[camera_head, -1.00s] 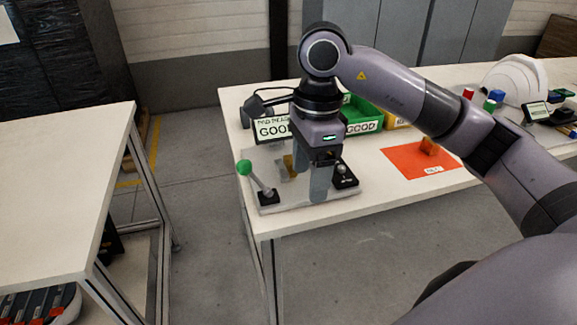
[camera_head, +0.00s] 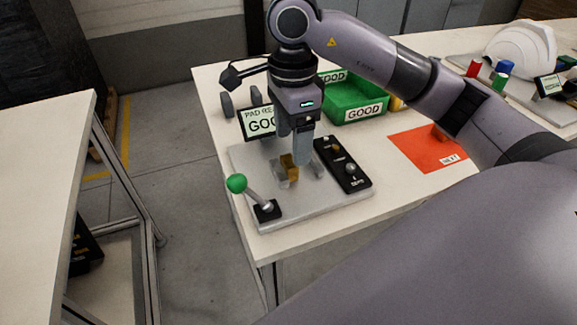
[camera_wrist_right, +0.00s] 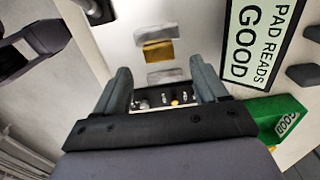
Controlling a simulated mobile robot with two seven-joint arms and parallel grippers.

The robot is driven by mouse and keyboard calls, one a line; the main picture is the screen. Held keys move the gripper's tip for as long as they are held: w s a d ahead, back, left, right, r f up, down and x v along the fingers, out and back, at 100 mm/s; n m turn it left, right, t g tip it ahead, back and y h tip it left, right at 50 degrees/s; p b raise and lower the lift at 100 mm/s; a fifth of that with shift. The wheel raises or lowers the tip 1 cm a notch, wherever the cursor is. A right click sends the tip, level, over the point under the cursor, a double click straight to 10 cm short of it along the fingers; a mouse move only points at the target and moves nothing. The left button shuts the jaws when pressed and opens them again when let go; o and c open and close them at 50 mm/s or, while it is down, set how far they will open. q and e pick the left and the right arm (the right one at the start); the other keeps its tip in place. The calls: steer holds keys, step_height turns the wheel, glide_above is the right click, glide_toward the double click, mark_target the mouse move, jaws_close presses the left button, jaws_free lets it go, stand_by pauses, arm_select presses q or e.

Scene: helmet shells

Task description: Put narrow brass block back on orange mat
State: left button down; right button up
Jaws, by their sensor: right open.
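The brass block (camera_head: 289,168) stands on the pale plate of a test fixture (camera_head: 330,206), beside small grey metal pieces. In the right wrist view the brass block (camera_wrist_right: 158,50) lies between two grey pieces, ahead of the fingertips. My right gripper (camera_head: 299,155) is over the fixture, just behind and right of the block in the head view. Its fingers (camera_wrist_right: 161,78) are apart with nothing between them.
A green-knobbed lever (camera_head: 237,184) rises at the fixture's front left. A black control box (camera_head: 343,165) sits on its right. A display reading GOOD (camera_head: 258,123) and a green bin (camera_head: 352,97) stand behind. A white helmet shell (camera_head: 520,50) is at far right.

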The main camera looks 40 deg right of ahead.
mark_target(289, 168)
steer(key=f, duration=0.4)
steer(key=shift+d+f, duration=0.2)
steer(key=shift+f, duration=0.05)
jaws_close()
